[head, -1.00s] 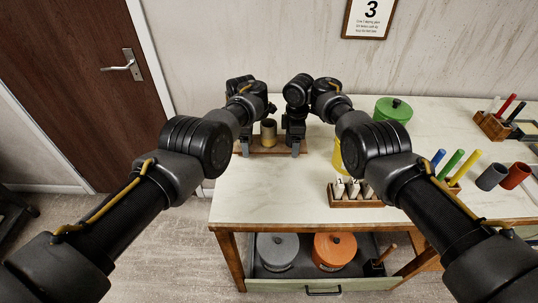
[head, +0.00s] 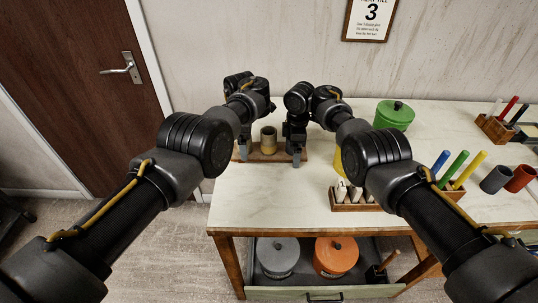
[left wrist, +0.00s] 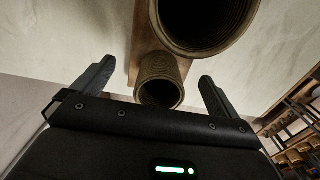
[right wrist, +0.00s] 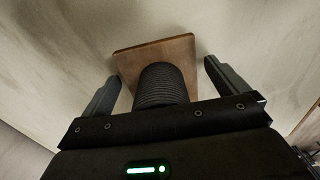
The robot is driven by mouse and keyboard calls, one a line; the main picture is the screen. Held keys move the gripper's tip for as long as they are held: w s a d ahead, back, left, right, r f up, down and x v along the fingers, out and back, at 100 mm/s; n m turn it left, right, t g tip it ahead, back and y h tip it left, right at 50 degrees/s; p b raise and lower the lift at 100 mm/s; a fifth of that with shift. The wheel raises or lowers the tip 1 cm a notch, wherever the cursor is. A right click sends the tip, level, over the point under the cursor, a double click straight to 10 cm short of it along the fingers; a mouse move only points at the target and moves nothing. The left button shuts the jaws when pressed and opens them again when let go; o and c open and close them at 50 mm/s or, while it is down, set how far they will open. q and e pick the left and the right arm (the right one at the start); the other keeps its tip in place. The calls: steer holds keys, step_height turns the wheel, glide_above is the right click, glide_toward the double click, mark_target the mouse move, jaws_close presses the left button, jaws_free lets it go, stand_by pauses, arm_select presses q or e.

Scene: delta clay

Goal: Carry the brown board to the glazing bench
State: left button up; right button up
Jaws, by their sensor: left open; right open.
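The brown board (head: 268,157) lies flat on the left end of the pale-topped table. A tan cup (head: 269,136) stands on its middle. The left wrist view shows the board (left wrist: 143,38) with a small ribbed cup (left wrist: 160,82) and a larger ribbed pot (left wrist: 205,22). The right wrist view shows the board (right wrist: 127,62) with a dark ribbed vessel (right wrist: 162,84). My left gripper (head: 243,152) is open at the board's left end. My right gripper (head: 297,157) is open at its right end. My arms partly hide the board's ends; contact cannot be told.
A green lidded pot (head: 394,115) stands behind my right forearm. A wooden holder (head: 358,205) with white-topped items and coloured rollers (head: 456,165) are to the right. A grey pot (head: 278,258) and an orange pot (head: 336,257) sit below. The table's front-left top is clear.

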arm_select(q)
step_height(320, 180, up, 9)
arm_select(e)
step_height(320, 180, up, 12)
stand_by(0.7)
arm_select(q)
steer(key=shift+f, duration=0.1)
